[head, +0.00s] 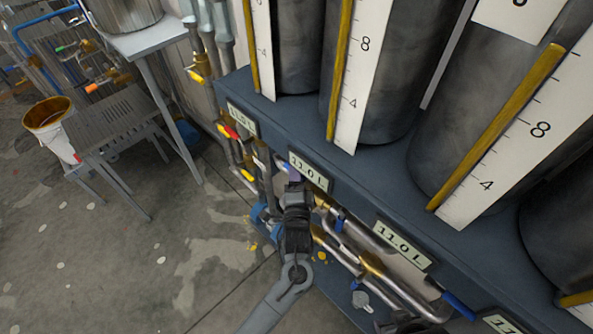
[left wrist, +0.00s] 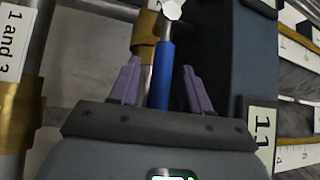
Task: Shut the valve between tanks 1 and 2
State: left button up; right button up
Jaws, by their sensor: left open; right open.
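In the left wrist view, my left gripper (left wrist: 160,78) is open, its two purple fingers on either side of a blue valve handle (left wrist: 162,68). The handle has a pale metal end at the top. The only readable pipe label, "1 and 3" (left wrist: 12,45), is on the left; no "1 and 2" label is readable.
Tall grey tanks (head: 375,75) with level scales stand on a blue-grey rack (head: 360,180). Metal pipes (head: 385,285) with brass fittings and blue handles run below its front edge. A bucket (head: 52,125) stands at the left. The floor (head: 150,245) at lower left is mostly clear.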

jog(key=shift+d, duration=0.1)
pick_arm(q)
grip_shut()
jog(key=shift+a+f, duration=0.1)
pick_arm(e)
jog(key=shift+f, duration=0.1)
dwell(0.3)
